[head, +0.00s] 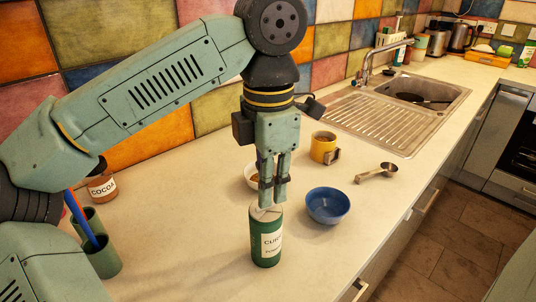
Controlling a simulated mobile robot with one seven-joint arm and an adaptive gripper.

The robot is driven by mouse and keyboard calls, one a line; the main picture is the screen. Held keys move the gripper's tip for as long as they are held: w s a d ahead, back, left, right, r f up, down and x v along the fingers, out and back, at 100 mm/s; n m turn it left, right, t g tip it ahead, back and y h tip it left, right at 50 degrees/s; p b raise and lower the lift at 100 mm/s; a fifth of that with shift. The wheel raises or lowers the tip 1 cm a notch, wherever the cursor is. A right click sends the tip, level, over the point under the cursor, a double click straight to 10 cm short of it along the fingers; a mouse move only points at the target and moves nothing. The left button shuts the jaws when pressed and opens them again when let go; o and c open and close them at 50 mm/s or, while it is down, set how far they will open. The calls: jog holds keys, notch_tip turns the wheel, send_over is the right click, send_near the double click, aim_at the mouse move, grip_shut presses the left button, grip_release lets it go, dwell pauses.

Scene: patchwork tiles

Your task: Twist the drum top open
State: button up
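The drum (267,246) is a green upright tin with a white label reading "CUR…" and a pale top (262,214). It stands on the worktop near the front middle. My gripper (272,205) points straight down over it, with its fingertips at the drum top. The two fingers are close together with a narrow gap between them. The fingers cover part of the top, so I cannot tell whether they grip anything on it. The top appears to sit on the drum.
A blue bowl (327,207) stands close to the drum's right. A white bowl (251,182) is partly hidden behind my gripper. A cocoa jar (102,187) and green cups (103,262) stand left.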

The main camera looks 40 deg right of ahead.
jog(key=shift+f, duration=1.15)
jog(key=shift+c, duration=0.4)
grip_shut()
